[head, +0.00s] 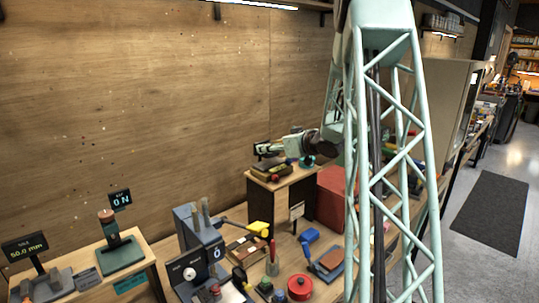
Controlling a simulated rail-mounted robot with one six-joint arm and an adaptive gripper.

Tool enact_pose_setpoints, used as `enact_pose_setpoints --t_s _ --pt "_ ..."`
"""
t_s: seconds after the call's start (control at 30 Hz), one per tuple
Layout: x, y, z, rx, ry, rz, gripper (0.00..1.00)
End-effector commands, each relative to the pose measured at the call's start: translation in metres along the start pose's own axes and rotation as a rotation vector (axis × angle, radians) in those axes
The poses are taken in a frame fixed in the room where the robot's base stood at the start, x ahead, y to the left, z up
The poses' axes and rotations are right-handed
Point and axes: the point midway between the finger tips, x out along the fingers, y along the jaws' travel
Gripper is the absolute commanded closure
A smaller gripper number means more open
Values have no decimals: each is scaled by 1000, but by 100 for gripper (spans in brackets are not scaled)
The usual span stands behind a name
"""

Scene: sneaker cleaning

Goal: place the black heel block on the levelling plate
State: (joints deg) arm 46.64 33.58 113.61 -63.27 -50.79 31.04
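My gripper (270,150) is at the end of my pale green arm, over a small raised wooden stand (284,180) near the back wall. It is small and dark in this view, and I cannot tell whether its fingers are open or shut, or hold anything. Small brown and dark items (270,170) lie on the stand just below it. I cannot pick out the black heel block or the levelling plate with certainty at this size. My arm's lattice hides part of the bench to the right.
A red box (334,194) stands right of the stand. At left are a green-based device (122,254) and a 50.0 mm display (25,246).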

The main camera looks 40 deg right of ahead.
Motion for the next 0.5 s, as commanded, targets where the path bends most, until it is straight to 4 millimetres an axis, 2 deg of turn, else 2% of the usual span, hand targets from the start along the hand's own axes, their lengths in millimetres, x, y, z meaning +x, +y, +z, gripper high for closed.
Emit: enact_pose_setpoints --t_s 0.3,0.47,0.5 --pt "0 1 0 0 0 0 73" --pt "5 8 0 0 -1 1 73" --pt "7 7 5 2 -2 0 73"
